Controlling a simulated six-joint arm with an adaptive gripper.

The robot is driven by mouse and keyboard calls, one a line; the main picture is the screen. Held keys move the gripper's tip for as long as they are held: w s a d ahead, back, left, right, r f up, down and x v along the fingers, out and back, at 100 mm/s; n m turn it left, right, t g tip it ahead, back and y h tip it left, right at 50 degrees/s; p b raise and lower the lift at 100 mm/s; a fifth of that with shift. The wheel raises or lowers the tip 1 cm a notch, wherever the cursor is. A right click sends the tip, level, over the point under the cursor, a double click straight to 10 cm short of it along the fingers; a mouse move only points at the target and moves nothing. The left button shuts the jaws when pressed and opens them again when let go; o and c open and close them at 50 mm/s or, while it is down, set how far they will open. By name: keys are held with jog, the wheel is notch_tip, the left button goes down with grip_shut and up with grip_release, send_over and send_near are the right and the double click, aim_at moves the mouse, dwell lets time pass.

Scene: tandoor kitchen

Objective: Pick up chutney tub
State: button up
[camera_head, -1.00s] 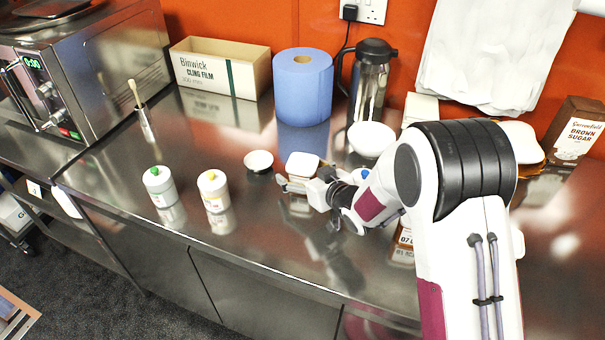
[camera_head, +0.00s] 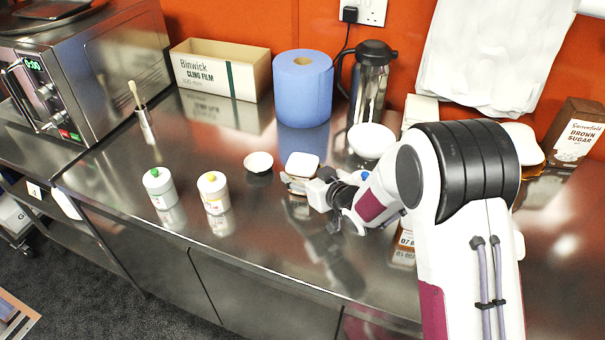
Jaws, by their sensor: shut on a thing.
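A small tub with a white squarish lid (camera_head: 302,162), which I take for the chutney tub, is upright near the middle of the steel counter. My gripper (camera_head: 291,182) is at its near side, low over the counter, and is shut on the tub. The gripper and wrist hide much of the tub's lower body. I cannot tell whether its base touches the counter.
Two white bottles, green-tipped (camera_head: 160,188) and yellow-tipped (camera_head: 213,192), stand at front left. A blue paper roll (camera_head: 303,88), a dark flask (camera_head: 370,80) and a white bowl (camera_head: 371,140) stand behind.

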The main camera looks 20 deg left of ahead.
jog(key=shift+r, duration=4.85)
jog(key=shift+w, duration=0.1)
jog(key=shift+w+d+r, duration=0.35)
jog(key=shift+w+d, duration=0.2)
jog(key=shift+w, duration=0.2)
jog(key=w+d+r+n+g+y, duration=0.1)
jog(key=w+d+r, duration=0.1)
jog(key=w+d, duration=0.55)
jog(key=w+d+r, duration=0.2)
jog(key=w+d, duration=0.2)
jog(key=d, duration=0.6)
jog(key=s+d+f+n+g, duration=0.1)
jog(key=d+f, duration=0.1)
jog(key=d, duration=1)
jog(key=s+d+f+n+y, duration=0.1)
jog(key=s+d+f, duration=0.1)
jog(key=d, duration=1.1)
jog(key=shift+d+f+g, duration=0.25)
jog(key=shift+g, duration=0.15)
jog(key=shift+s+f, duration=0.1)
